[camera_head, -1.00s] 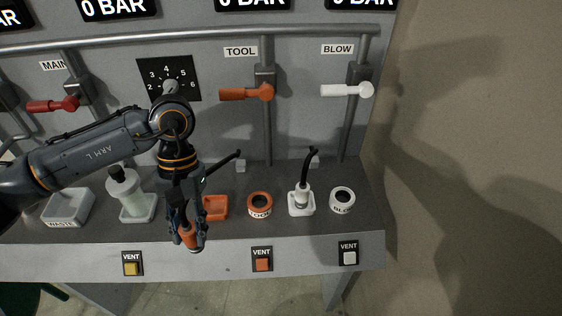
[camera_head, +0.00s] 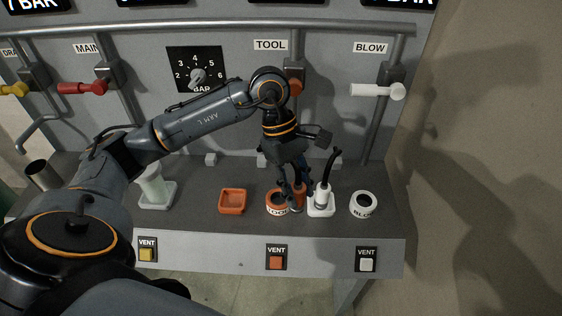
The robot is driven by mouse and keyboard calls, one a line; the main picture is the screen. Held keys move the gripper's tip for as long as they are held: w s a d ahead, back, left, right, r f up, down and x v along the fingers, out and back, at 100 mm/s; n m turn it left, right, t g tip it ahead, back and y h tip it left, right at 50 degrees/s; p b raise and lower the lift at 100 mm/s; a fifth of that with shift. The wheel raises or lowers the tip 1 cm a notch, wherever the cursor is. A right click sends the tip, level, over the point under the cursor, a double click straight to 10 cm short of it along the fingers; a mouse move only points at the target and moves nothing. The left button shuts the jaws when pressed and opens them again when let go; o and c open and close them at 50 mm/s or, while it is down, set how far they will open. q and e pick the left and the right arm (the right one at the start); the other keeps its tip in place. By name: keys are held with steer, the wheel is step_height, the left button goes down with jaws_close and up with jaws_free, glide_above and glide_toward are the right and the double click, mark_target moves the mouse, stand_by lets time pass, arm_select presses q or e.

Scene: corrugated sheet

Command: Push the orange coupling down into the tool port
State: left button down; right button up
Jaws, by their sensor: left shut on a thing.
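My left gripper (camera_head: 292,202) points down over the panel's shelf and is shut on the orange coupling (camera_head: 300,194), which is upright. The tool port (camera_head: 276,206) is an orange ring with a dark opening and a TOOL label. The coupling appears at the ring's right side; the fingers partly hide both, and I cannot tell whether it is over the opening or touching the ring. The orange holder (camera_head: 232,209) to the left is empty. My right gripper is not in view.
A white coupling (camera_head: 321,197) with a black hose stands in a white holder close to the right of my gripper. The BLOW port (camera_head: 364,205) is farther right. VENT buttons (camera_head: 276,263) line the front face.

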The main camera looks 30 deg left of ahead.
arm_select(q)
steer(key=w+a+r+n+t+y, duration=0.1)
steer(key=w+a+n+t, duration=0.2)
steer(key=a+n, duration=0.4)
steer(key=n+t, duration=0.1)
steer(key=n, duration=0.4)
steer(key=shift+w+a+r+n+t+b, duration=0.15)
steer(key=shift+r+n+t+b, duration=0.05)
steer(key=shift+n+t+b, duration=0.15)
step_height(320, 180, down, 6)
steer(key=b, duration=0.6)
steer(key=shift+r, duration=0.1)
steer(key=shift+b, duration=0.7)
stand_by(0.8)
steer(key=shift+f+b, duration=1.8)
